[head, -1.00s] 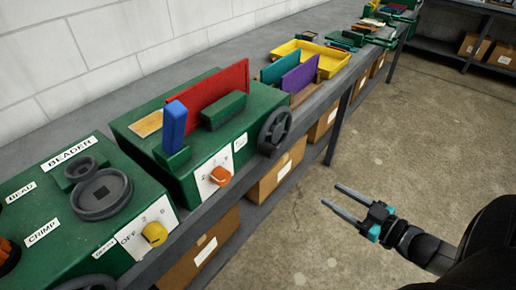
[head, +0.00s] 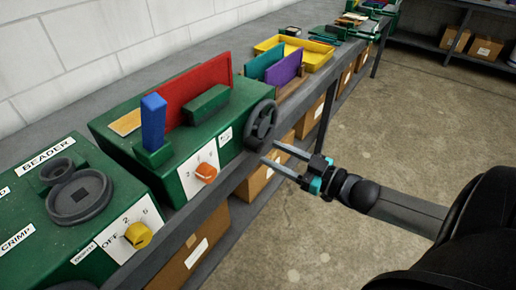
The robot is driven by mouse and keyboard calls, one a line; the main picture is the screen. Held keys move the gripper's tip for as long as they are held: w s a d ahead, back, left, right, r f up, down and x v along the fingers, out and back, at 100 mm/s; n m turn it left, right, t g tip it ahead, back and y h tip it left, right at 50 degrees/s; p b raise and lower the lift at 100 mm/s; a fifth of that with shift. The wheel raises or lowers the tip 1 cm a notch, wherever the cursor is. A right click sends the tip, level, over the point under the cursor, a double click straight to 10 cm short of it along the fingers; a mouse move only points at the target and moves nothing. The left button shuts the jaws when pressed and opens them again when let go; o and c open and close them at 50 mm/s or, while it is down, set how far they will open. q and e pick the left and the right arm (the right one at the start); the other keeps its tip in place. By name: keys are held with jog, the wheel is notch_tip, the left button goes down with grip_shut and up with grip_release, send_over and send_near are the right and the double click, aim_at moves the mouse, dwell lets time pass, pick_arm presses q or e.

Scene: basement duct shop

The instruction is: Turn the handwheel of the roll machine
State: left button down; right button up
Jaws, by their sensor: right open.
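The roll machine is a green box (head: 211,137) on the bench, with a blue upright block, a red panel and an orange knob (head: 205,173) on its front. Its dark handwheel (head: 262,124) sits at the right end of its front side. My right gripper (head: 278,159) is open and empty, its two grey fingers pointing left just below and to the right of the handwheel. In the picture the fingertips lie close to the wheel's lower rim; I cannot tell whether they touch. My left gripper is not in view.
A green beader (head: 110,215) with a yellow knob stands at the near left. Teal and purple sheets and a yellow tray (head: 312,57) lie farther along the bench. Cardboard boxes (head: 185,250) sit on the shelf below. The floor at right is clear.

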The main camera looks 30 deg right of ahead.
aim_at(260, 148)
jog(key=shift+b+x, duration=0.6)
jog(key=shift+x, duration=2.15)
grip_shut()
